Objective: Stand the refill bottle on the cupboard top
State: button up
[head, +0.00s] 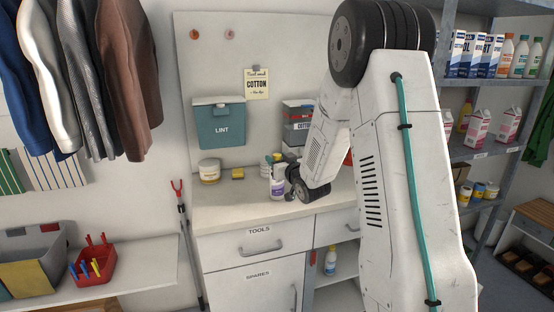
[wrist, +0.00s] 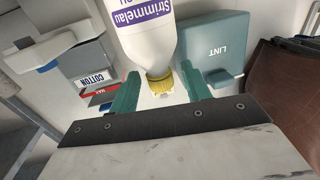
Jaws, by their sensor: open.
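The refill bottle (head: 278,184) is white with a purple label and stands upright on the cupboard top (head: 225,215), near the back. In the wrist view the bottle (wrist: 147,42) shows its printed label and yellow cap, with the picture upside down. My gripper (wrist: 160,88) is open, its two teal fingers on either side of the cap with gaps visible. In the head view my gripper (head: 290,185) is just right of the bottle, partly hidden by my arm.
A teal lint box (head: 219,122) hangs on the back panel. A cotton box (head: 298,120) is behind. The front left of the top is clear.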

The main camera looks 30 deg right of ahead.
jog(key=s+a+r+g, duration=0.2)
jog(key=s+a+g, duration=0.3)
jog(key=s, duration=0.9)
jog(key=s+a+r+n+g+y, duration=0.1)
jog(key=s+a+g, duration=0.5)
jog(key=s, duration=0.9)
jog(key=s+a+r+g+y, duration=0.1)
jog(key=s+a+r+g, duration=0.2)
jog(key=s+a, duration=0.8)
jog(key=s+g, duration=0.2)
jog(key=s, duration=0.2)
jog(key=shift+s+g, duration=0.15)
jog(key=shift+g, duration=0.15)
jog(key=shift+c, duration=1.2)
jog(key=shift+d, duration=0.2)
